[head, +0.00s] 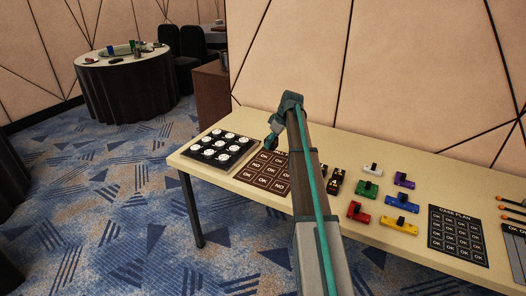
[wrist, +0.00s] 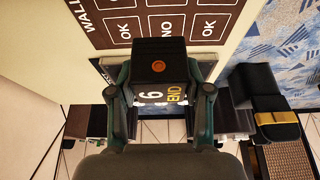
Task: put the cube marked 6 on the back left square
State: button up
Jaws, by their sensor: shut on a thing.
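My gripper (wrist: 160,98) is shut on a dark cube (wrist: 158,62) with an orange dot on one face and "6" and "END" on another. The fingers press it from both sides. In the head view my gripper (head: 273,140) is over the back part of the brown wall board (head: 272,188), whose squares read OK or NO. The board also shows at the top of the wrist view (wrist: 103,38), beyond the cube. The cube looks held above the table, but its height is unclear. My arm hides part of the board's right side.
A black tray of white round pieces (head: 247,155) lies left of the board. Dark cubes (head: 335,182), coloured blocks (head: 367,189) and a dark plan sheet (head: 457,247) lie to the right. The patterned wall (head: 400,70) runs behind the table.

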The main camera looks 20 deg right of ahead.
jog(key=w+f, duration=0.2)
jog(key=w, duration=0.3)
jog(key=p, duration=0.2)
send_over(262, 155)
jog(key=s, duration=0.2)
jog(key=f, duration=0.5)
jog(key=shift+w+d+f, duration=0.15)
jog(key=shift+d+f, duration=0.15)
jog(key=shift+w+f+p, duration=0.15)
jog(key=shift+f+p, duration=0.2)
jog(key=shift+f, duration=1.4)
jog(key=shift+f, duration=0.2)
jog(key=o, duration=1.3)
jog(key=shift+r, duration=0.1)
jog(key=b+v, duration=0.1)
jog(key=v, duration=1.1)
jog(key=shift+r+b, duration=0.1)
jog(key=shift+b, duration=0.25)
